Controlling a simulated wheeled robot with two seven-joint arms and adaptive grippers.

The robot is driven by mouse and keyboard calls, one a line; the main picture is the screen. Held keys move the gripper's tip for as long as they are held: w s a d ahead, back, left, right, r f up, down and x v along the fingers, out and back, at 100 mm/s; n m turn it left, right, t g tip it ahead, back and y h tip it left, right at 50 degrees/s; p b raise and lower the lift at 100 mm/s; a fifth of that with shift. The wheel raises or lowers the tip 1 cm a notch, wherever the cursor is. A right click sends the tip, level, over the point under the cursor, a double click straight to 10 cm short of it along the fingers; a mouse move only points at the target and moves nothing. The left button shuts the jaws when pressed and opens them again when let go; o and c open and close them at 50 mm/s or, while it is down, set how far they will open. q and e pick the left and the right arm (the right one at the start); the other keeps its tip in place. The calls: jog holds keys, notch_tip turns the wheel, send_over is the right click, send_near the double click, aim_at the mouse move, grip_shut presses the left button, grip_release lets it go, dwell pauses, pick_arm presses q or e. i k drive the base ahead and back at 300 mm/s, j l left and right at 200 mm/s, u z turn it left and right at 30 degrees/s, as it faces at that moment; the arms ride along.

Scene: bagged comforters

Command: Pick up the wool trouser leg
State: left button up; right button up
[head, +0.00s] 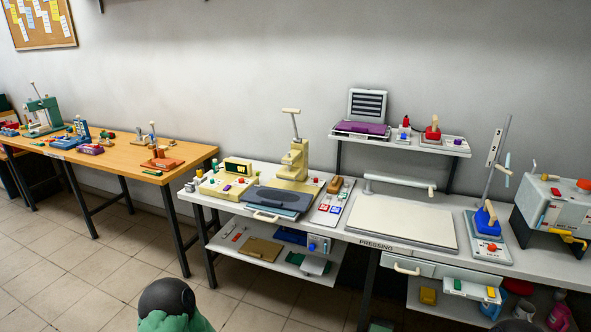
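I cannot clearly make out a wool trouser leg in the head view. A flat dark grey piece (277,199) lies at the front of a cream press (295,160) on the white table; whether it is cloth or part of the press, I cannot tell. A pale handle (265,217) sticks out at its front edge. Neither of my grippers can be seen, so their hold and their place relative to it are hidden.
The white pressing table (350,236) bears a cream control box (228,178), a pale pressing board (402,220), a blue-based lever device (487,222) and a grey machine (560,208). A raised shelf (455,146) stands behind. A wooden table (185,153) is left. Tiled floor (100,262) lies open in front.

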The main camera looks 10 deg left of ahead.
aim_at(294, 201)
jog(key=i+j, duration=0.3)
jog(key=i, duration=0.2)
jog(key=i+j+u, duration=0.1)
jog(key=i+j, duration=0.25)
jog(key=i, duration=0.2)
jog(key=i+j, duration=0.3)
jog(key=i, duration=0.2)
jog(key=u, duration=0.05)
